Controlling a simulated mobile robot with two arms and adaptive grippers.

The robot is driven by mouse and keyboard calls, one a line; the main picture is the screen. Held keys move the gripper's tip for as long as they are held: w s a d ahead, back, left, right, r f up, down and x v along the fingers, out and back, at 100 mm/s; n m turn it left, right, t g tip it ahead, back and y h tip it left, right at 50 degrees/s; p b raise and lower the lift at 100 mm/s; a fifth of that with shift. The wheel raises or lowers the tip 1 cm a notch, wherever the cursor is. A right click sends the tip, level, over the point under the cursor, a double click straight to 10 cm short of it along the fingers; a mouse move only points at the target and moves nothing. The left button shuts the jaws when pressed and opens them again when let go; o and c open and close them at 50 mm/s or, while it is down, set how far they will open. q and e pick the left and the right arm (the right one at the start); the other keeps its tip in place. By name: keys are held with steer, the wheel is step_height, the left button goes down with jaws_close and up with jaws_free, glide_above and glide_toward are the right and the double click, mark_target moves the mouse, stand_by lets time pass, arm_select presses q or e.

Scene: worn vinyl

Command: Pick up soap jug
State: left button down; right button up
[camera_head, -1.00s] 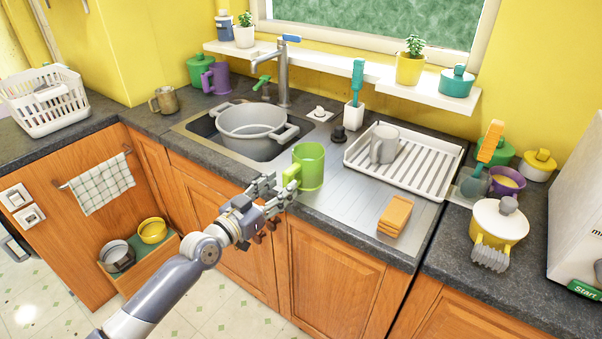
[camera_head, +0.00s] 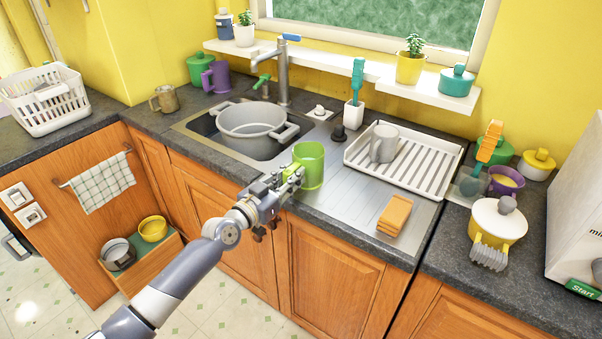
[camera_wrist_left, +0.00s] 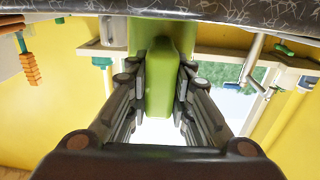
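The soap jug appears to be the green jug (camera_head: 311,166), which stands upright on the steel drainer right of the sink, its handle towards the left. My left gripper (camera_head: 290,176) is at the jug's handle, with a finger on each side. In the left wrist view the green handle (camera_wrist_left: 159,85) fills the space between the finger pads (camera_wrist_left: 161,90), which look pressed against both sides. No lift off the drainer shows. My right gripper is in neither view.
A grey pot (camera_head: 250,120) sits in the sink behind the jug. A white dish rack (camera_head: 437,170) with a grey mug (camera_head: 383,143) is to the right. Orange sponges (camera_head: 395,214) lie in front of it. The tall tap (camera_head: 283,75) rises behind.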

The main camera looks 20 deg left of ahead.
mark_target(302, 160)
arm_select(q)
steer(key=shift+r, duration=0.15)
steer(key=shift+r, duration=0.45)
steer(key=r, duration=0.1)
steer(key=p, duration=0.1)
steer(key=r, duration=0.1)
steer(key=shift+s+d+r, duration=0.3)
steer(key=shift+s, duration=0.05)
steer(key=s+d+r, duration=0.1)
steer(key=s+d, duration=0.7)
steer(key=s, duration=0.5)
steer(key=shift+r, duration=0.2)
steer(key=shift+w, duration=0.1)
